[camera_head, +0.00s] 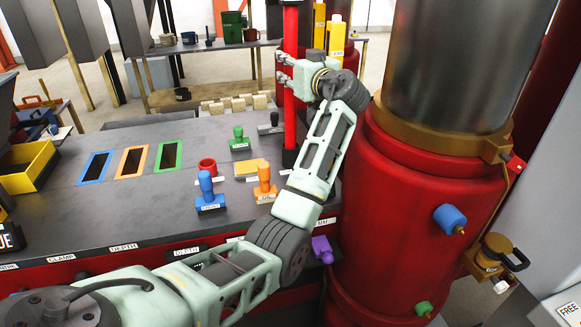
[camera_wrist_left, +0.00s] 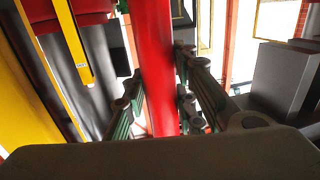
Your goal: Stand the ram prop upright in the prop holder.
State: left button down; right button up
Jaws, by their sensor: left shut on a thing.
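The ram prop (camera_head: 291,104) is a long red bar. It stands upright over the far right part of the grey worktop, and its top runs out of the head view. My left gripper (camera_head: 284,67) is shut around its upper part. In the left wrist view the red bar (camera_wrist_left: 157,72) sits between the two fingers (camera_wrist_left: 155,98). A dark piece (camera_head: 290,158) shows at the bar's lower end. I cannot tell whether it is the prop holder or the prop's own foot, nor whether the bar is seated. My right gripper is not in view.
A large red press cylinder (camera_head: 410,200) stands close right of my left arm. Blue (camera_head: 210,192), orange (camera_head: 264,183) and green (camera_head: 239,139) handled pieces and a red cup (camera_head: 207,167) stand on the worktop (camera_head: 110,215). Blue, orange and green-rimmed slots lie left.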

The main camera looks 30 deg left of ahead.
pick_arm(q)
jog(key=shift+f+b, duration=1.7)
jog(key=shift+f, duration=0.2)
jog(key=c, duration=1.4)
grip_release()
jog(key=shift+s, duration=0.1)
jog(key=shift+o, duration=0.7)
jog(key=shift+f, duration=0.25)
jog(key=o, duration=0.7)
jog(key=shift+r, duration=0.15)
